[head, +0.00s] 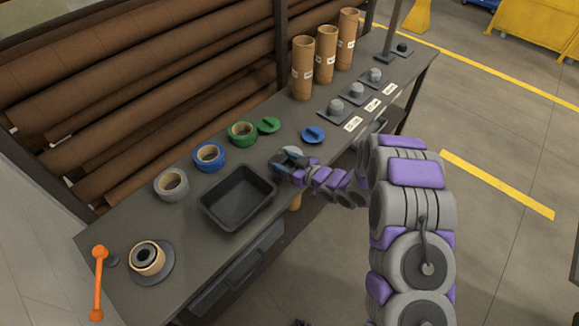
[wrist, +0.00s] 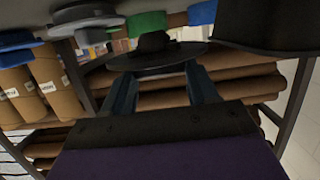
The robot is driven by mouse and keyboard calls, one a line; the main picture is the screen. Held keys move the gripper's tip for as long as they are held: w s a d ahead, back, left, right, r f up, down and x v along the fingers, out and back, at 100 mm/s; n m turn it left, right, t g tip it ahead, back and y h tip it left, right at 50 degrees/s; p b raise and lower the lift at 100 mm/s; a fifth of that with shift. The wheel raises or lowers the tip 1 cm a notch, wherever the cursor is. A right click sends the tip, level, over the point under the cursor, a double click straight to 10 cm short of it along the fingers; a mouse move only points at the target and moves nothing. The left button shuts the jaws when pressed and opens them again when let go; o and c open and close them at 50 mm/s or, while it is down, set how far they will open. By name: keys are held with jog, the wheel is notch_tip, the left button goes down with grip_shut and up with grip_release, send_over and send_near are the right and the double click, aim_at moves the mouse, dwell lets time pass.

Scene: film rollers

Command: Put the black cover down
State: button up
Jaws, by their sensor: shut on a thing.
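My gripper (head: 289,160) is over the workbench, just right of the black tray. In the wrist view, its two blue-grey fingers (wrist: 160,90) are shut on the black cover (wrist: 158,58), a wide dark disc with a raised middle. The wrist picture appears upside down. In the head view the cover is largely hidden at the gripper, and I cannot tell whether it touches the bench. A blue cover (head: 313,135) and a green cover (head: 268,125) lie on the bench behind the gripper.
The black tray (head: 207,204) looks empty. Grey, blue and green tape rolls (head: 208,157) line the bench's back. Brown tubes (head: 303,68) stand farther off near grey knobbed plates (head: 336,107). A roll (head: 147,258) and orange handle (head: 98,280) are at the near end.

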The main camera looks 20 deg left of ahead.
jog(key=f, duration=0.2)
jog(key=f+b, duration=0.1)
jog(key=f, duration=0.1)
jog(key=shift+d, duration=0.35)
jog(key=o, duration=1.1)
jog(key=shift+a, duration=0.2)
jog(key=shift+d, duration=0.1)
jog(key=p+v, duration=0.2)
jog(key=v, duration=1)
jog(key=shift+s, duration=0.1)
